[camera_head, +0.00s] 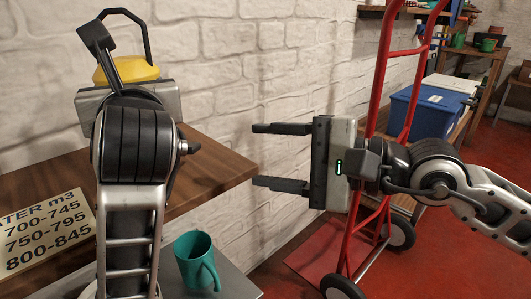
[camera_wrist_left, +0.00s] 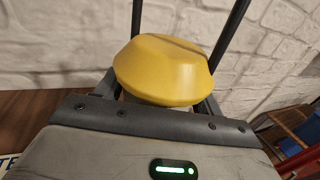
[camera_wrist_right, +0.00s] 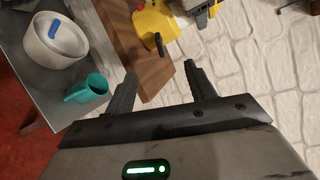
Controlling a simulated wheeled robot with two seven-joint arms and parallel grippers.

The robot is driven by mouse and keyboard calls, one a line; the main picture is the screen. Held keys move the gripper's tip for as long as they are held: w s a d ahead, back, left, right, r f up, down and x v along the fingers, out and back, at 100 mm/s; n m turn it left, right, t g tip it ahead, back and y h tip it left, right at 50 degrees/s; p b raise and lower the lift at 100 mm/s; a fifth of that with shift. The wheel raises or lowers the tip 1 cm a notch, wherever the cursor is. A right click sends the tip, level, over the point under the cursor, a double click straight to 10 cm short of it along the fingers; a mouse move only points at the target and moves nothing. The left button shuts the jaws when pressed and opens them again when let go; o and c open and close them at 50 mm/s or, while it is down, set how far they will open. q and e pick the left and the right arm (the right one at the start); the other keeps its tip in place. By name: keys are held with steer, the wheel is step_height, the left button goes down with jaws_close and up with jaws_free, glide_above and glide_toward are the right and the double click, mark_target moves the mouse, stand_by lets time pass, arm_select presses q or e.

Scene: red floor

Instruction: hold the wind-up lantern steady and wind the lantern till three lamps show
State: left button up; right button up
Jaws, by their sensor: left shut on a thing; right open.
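The wind-up lantern shows as a yellow top (camera_head: 128,69) with a tall black handle, behind my left wrist at the wooden table. Its rounded yellow cap (camera_wrist_left: 160,72) fills the middle of the left wrist view, between the fingers of my left gripper (camera_wrist_left: 158,98), which is shut on it. Its yellow side (camera_wrist_right: 152,24) also shows in the right wrist view, with a dark knob-like part near its edge. No lamps can be made out. My right gripper (camera_head: 256,155) is open and empty, to the right of the table's end, apart from the lantern.
The wooden table (camera_head: 215,165) ends short of my right gripper. A sign with numbers (camera_head: 45,228) lies at left. A red hand truck (camera_head: 380,90) stands behind my right gripper.

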steer(key=shift+o, duration=0.5)
steer(key=shift+a+r+m, duration=0.1)
steer(key=shift+r+m, duration=0.15)
steer(key=shift+m, duration=0.05)
steer(key=w+d+r+m+t+y, duration=0.3)
steer(key=w+r+m+t+y, duration=0.25)
steer(key=r+m, duration=0.8)
steer(key=w+d+f+m+t+h, duration=0.4)
steer(key=w+m+t+h, duration=0.25)
steer(key=m, duration=1.05)
steer(key=m+g+y, duration=0.3)
steer(key=m+g, duration=1.5)
steer(key=m, duration=0.1)
glide_toward(198, 147)
steer(key=a, duration=0.9)
steer(key=shift+a, duration=0.4)
